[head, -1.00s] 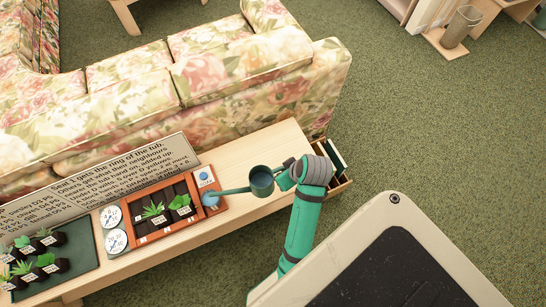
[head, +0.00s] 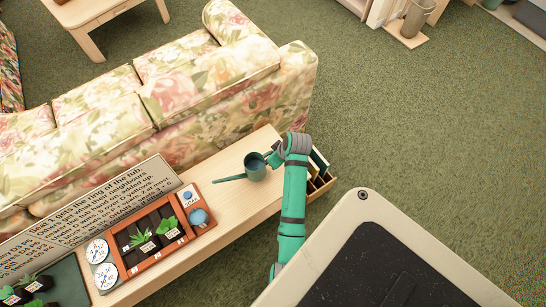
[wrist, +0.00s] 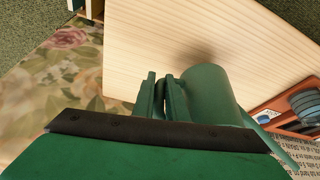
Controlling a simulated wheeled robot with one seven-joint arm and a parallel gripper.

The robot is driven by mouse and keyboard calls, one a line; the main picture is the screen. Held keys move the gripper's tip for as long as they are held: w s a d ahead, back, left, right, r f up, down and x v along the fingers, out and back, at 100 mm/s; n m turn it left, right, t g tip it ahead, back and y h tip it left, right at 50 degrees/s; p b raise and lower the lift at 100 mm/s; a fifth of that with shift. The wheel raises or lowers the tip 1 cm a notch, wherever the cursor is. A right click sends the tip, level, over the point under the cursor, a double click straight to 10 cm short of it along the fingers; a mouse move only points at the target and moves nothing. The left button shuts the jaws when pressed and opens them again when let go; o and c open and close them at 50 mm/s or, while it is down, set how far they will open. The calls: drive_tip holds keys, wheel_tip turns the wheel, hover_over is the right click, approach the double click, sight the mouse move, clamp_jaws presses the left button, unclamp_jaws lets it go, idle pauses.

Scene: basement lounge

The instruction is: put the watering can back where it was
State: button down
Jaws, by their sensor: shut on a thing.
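The watering can (head: 255,168) is dark green with a long spout pointing left in the head view. My gripper (head: 272,158) is at the can's right side, near the right end of the wooden table (head: 222,208). In the wrist view the can's body (wrist: 212,95) stands just right of my gripper's fingers (wrist: 162,98), which are closed together at its handle. The handle itself is mostly hidden by the fingers. The can looks upright over bare wood; whether its base touches the wood I cannot tell.
A planter tray (head: 125,262) with small plants and blue round pieces sits left of the can. A text board (head: 95,215) stands behind it. A floral sofa (head: 200,90) runs along the table's back. A slotted holder (head: 319,180) is at the right end. Wood around the can is clear.

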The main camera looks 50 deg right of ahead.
drive_tip(key=shift+f, duration=1.5)
drive_tip(key=shift+f, duration=0.15)
drive_tip(key=c, duration=1.8)
unclamp_jaws()
drive_tip(key=shift+o, duration=0.2)
drive_tip(key=v, duration=1.2)
